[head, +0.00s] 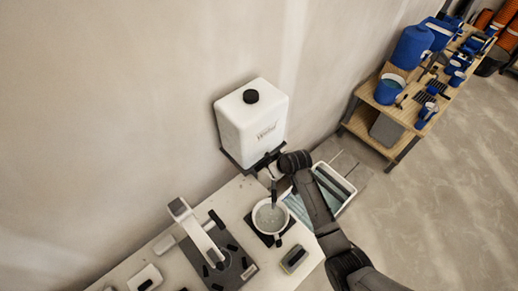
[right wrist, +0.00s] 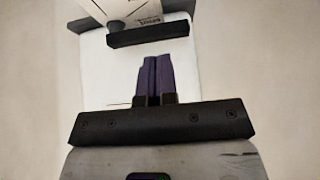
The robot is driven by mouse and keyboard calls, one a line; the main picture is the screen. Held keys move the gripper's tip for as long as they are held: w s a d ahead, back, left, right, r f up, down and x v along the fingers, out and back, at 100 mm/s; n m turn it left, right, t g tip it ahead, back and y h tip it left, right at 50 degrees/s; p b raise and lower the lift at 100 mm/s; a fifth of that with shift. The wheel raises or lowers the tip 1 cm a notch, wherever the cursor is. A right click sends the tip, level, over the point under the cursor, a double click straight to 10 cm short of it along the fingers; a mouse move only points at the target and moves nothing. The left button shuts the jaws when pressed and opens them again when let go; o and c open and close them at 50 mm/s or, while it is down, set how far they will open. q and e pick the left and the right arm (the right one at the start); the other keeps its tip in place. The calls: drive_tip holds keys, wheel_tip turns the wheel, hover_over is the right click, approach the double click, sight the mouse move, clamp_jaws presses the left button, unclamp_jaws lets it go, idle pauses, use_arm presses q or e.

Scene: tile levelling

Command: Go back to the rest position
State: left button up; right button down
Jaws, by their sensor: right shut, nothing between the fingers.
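My right arm reaches in from the lower right of the head view. Its gripper (head: 270,168) is beside the base of the white tank (head: 248,120), above the white pot (head: 257,220). In the right wrist view the two dark fingers of my right gripper (right wrist: 155,62) are together with nothing between them. A dark bar (right wrist: 150,36) and a white surface lie beyond the fingertips. Whether the fingers touch anything there I cannot tell. My left gripper is not in view.
The pot holds greyish liquid and stands on a black pad on the pale worktop (head: 185,262). A grey-and-white device (head: 196,230) and a small block (head: 294,258) are nearby. A white basin (head: 342,190) sits beside the arm. A wooden shelf (head: 392,108) with blue containers stands at the right.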

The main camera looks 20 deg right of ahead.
drive_tip(key=shift+s+m, duration=0.1)
drive_tip(key=shift+m, duration=0.2)
drive_tip(key=shift+s+f+m+g, duration=0.25)
drive_tip(key=shift+s+m+g, duration=0.15)
drive_tip(key=s+r+m+t+h, duration=0.1)
drive_tip(key=s+r, duration=0.2)
drive_tip(key=r, duration=0.5)
drive_tip(key=s+r+m+t+h, duration=0.15)
drive_tip(key=s+r, duration=0.25)
drive_tip(key=r, duration=0.5)
drive_tip(key=s+f+g, duration=0.1)
drive_tip(key=s+f, duration=0.3)
drive_tip(key=s, duration=0.6)
drive_tip(key=s+a+f+n+g, duration=0.1)
drive_tip(key=s+f, duration=0.3)
drive_tip(key=s, duration=0.6)
drive_tip(key=s+a+f+n+g, duration=0.1)
drive_tip(key=s+f, duration=0.3)
drive_tip(key=s, duration=0.5)
drive_tip(key=shift+s+a+g, duration=0.25)
drive_tip(key=shift+s+g, duration=0.15)
drive_tip(key=shift+g, duration=0.35)
